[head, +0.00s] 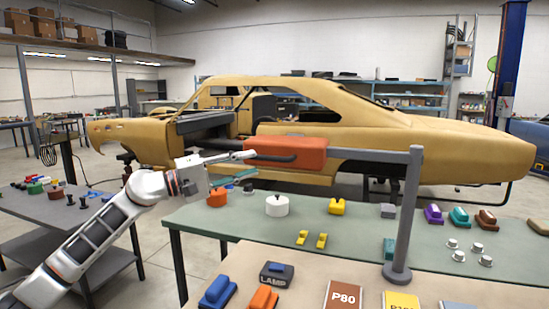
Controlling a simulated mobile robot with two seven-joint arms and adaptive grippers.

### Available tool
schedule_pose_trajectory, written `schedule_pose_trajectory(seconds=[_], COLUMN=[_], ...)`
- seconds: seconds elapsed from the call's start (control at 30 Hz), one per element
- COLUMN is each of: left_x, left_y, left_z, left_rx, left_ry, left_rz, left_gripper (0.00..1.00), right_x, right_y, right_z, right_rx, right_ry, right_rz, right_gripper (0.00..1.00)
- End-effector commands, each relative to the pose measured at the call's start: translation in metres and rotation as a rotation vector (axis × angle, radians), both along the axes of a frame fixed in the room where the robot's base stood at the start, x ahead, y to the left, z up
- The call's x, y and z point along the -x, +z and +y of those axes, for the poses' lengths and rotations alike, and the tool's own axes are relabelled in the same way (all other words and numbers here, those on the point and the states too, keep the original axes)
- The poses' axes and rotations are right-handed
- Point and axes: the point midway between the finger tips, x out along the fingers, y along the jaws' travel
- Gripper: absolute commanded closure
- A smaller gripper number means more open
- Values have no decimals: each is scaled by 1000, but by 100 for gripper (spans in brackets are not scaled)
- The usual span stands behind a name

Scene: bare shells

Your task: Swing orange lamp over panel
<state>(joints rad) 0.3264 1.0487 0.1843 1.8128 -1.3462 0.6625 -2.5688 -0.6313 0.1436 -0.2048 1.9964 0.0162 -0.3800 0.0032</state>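The orange lamp (288,150) is a box-shaped head on a grey horizontal arm, held by an upright grey post (405,215) on a round base. I cannot tell whether the fingers touch the handle. No single thing is clearly marked as the panel. My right gripper is not in view.
The green table (190,215) bears a white round pot (277,206), a yellow block (337,206) and several small parts. A tan car shell (370,130) stands behind.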

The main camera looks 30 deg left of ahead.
Motion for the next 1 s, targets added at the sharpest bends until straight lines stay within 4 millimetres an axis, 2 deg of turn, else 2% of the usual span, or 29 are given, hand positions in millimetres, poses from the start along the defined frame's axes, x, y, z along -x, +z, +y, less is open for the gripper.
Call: schedule_pose_trajectory(seconds=[0.03, 0.2, 0.5, 0.87, 1.0], left_x=[-4, -24, -52, -57, -57], left_y=[6, 11, 12, 9, 9], left_z=[-3, -15, -33, -36, -36], left_rx=[2, 4, 2, 0, 0], left_ry=[-1, -1, 0, -1, -1], left_rz=[-5, -6, -3, 0, 0], left_gripper=[72, 72, 72, 72, 100], right_x=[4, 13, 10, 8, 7], right_y=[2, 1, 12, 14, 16], right_z=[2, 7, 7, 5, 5], right_rx=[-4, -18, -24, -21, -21], right_ry=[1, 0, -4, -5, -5], right_rz=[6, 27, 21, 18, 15], right_gripper=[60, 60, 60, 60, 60])
